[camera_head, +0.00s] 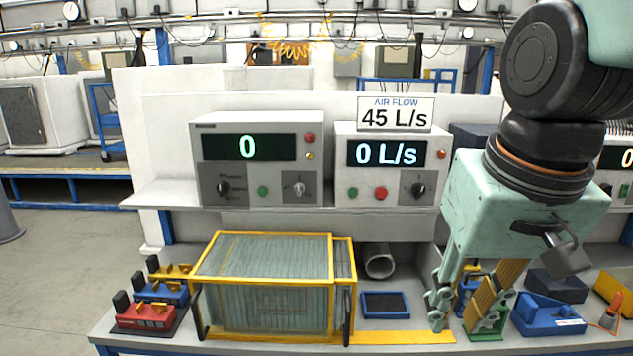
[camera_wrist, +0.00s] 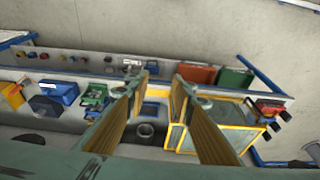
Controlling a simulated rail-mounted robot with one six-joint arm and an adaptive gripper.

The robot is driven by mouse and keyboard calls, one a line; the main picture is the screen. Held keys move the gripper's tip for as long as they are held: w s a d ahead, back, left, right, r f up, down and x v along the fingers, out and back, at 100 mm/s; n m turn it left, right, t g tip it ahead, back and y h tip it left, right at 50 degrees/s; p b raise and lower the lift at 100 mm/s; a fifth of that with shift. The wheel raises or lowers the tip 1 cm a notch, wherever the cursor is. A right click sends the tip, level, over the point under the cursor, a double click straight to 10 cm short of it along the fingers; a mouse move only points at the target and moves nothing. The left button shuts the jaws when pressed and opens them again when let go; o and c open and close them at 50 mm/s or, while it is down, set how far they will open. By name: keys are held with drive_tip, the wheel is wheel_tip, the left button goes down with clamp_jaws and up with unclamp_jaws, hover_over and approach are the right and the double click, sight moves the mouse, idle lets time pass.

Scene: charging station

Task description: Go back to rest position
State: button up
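My gripper (camera_head: 465,318) hangs at the right in the head view, fingers pointing down, over the workbench. In the wrist view the two fingers (camera_wrist: 160,88) are spread apart with nothing between them, so it is open and empty. In the head view the fingers are in front of some blue and green items on the bench, partly hiding them. I cannot tell from the head view whether the fingertips touch the bench. A glass-sided box with a yellow frame (camera_head: 265,295) stands to the left of my gripper.
A dark-topped blue tray (camera_head: 386,305) and a grey pipe (camera_head: 379,262) lie between the box and my gripper. Red and blue clamps (camera_head: 148,312) are at the left. A blue device (camera_head: 548,316) is right of my gripper. Two display units (camera_head: 258,160) (camera_head: 385,165) stand on the shelf behind.

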drive_tip(key=s+d+t, duration=0.1)
drive_tip(key=s, duration=1)
drive_tip(key=shift+d+r+n, duration=0.25)
drive_tip(key=shift+r+n, duration=0.05)
drive_tip(key=shift+d, duration=0.1)
idle(1.1)
